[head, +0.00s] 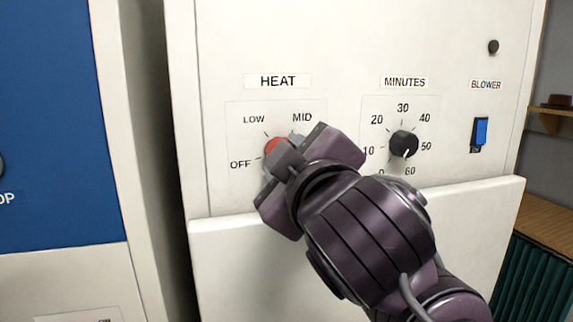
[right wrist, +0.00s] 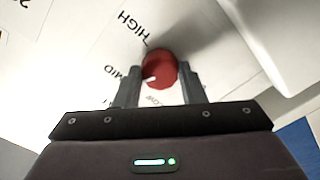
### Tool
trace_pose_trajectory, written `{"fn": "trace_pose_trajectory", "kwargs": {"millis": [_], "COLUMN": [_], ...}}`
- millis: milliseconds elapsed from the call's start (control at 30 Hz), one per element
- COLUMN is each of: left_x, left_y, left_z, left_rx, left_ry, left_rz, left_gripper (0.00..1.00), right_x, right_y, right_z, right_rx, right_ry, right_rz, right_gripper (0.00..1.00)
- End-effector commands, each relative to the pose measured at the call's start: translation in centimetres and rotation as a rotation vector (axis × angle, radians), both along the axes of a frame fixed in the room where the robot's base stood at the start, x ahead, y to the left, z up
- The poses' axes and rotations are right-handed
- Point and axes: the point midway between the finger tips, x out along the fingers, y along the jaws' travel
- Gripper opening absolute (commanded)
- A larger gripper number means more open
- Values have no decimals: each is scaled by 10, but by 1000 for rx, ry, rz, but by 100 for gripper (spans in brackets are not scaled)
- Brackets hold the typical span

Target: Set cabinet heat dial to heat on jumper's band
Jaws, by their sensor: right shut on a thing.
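The red heat dial (head: 276,147) is on the white cabinet panel under the HEAT label, with OFF, LOW and MID readable in the head view. It also shows in the right wrist view (right wrist: 160,66), where HIGH, MID and part of LOW are readable. Its white pointer mark faces the side between MID and LOW there; the exact setting is hard to tell. My right gripper (right wrist: 158,88) is shut on the dial, one finger on each side. In the head view the right gripper (head: 283,155) hides the dial's lower right and the HIGH mark. No jumper or left gripper is in view.
Right of the heat dial are a black MINUTES dial (head: 404,144), its pointer near the 50 to 60 side, and a blue BLOWER switch (head: 481,131). A white ledge (head: 225,255) juts out below the panel. A blue panel (head: 50,120) stands at left.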

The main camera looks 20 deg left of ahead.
Motion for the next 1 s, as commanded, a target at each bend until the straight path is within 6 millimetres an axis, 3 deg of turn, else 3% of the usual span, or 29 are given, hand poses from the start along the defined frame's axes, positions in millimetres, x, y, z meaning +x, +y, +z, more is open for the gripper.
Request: {"fn": "trace_pose_trajectory", "kwargs": {"millis": [333, 867, 900, 1000], "left_x": [0, 0, 0, 0], "left_y": [0, 0, 0, 0], "left_z": [-6, -6, -6, -6], "left_rx": [0, 0, 0, 0], "left_ry": [0, -1, -1, -1], "left_rz": [1, 1, 1, 1], "left_gripper": [0, 0, 0, 0], "right_x": [0, 1, 1, 1], "right_y": [1, 0, 0, 0], "right_z": [-3, -3, -3, -2], "right_rx": [101, 116, 115, 117], "right_ry": [75, 87, 86, 86], "right_rz": [-2, -2, -2, -2], "right_gripper": [14, 14, 42, 55]}}
